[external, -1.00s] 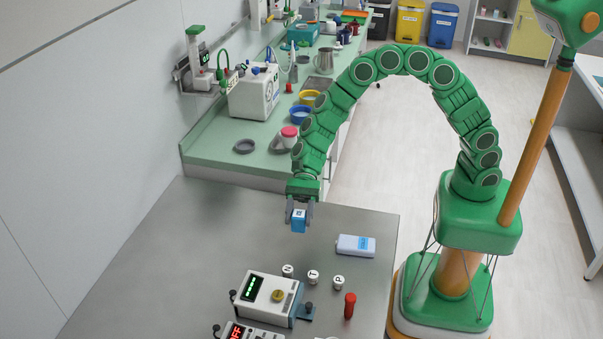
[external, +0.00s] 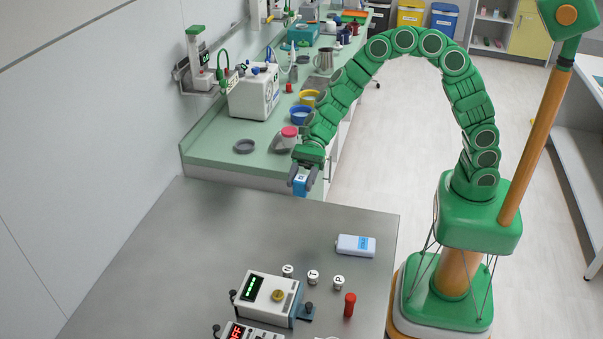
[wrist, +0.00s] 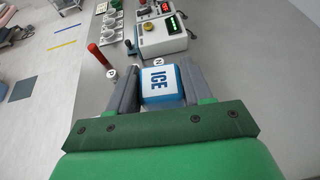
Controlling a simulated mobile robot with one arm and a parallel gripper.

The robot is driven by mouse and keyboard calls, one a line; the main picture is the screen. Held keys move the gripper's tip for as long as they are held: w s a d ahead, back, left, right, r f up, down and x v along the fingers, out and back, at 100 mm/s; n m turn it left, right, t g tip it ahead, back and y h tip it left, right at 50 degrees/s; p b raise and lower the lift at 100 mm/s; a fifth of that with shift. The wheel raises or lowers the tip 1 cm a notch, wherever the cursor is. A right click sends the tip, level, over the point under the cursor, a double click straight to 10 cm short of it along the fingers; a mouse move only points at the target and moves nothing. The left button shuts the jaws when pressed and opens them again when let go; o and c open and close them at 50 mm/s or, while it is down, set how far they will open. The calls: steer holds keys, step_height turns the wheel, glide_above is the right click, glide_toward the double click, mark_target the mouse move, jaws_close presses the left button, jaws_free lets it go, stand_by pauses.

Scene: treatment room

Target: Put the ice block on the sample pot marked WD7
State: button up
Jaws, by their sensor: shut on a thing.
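The blue and white ice block (external: 300,184) is held between the fingers of my gripper (external: 304,182), raised near the far edge of the steel table. In the wrist view the block (wrist: 159,87) shows its white top, printed ICE, between my gripper's (wrist: 160,72) two grey fingers. No marking WD7 is readable in either view. Several round, white-topped items (wrist: 109,20) stand in a row at the top of the wrist view; their labels are too small to read, and I cannot tell whether one is the pot.
Small lettered knobs stand mid-table, one marked T (external: 313,277). Beside them are a device with a green display (external: 268,297), a red-handled tool (external: 349,305) and a blue-white pack (external: 355,245). The left of the steel table (external: 170,270) is bare.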

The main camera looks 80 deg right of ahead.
steer(key=d+r+m+t+h, duration=0.1)
steer(key=d+r+m+t, duration=0.25)
steer(key=d, duration=0.75)
steer(key=d+r+m+t+h, duration=0.2)
steer(key=d+r, duration=0.3)
steer(key=d, duration=0.6)
steer(key=d+r+m+t+h, duration=0.1)
steer(key=d+r+m+t, duration=0.25)
steer(key=d, duration=0.75)
steer(key=n, duration=0.1)
glide_above(289, 130)
steer(key=s, duration=0.1)
steer(key=shift+g, duration=0.3)
step_height(289, 130, down, 8)
steer(key=shift+s+a+f, duration=0.1)
steer(key=shift+s+f, duration=0.05)
steer(key=shift+w+f, duration=0.65)
steer(key=shift+f, duration=1.55)
steer(key=shift+f, duration=0.1)
steer(key=o, duration=1.1)
steer(key=shift+c, duration=0.2)
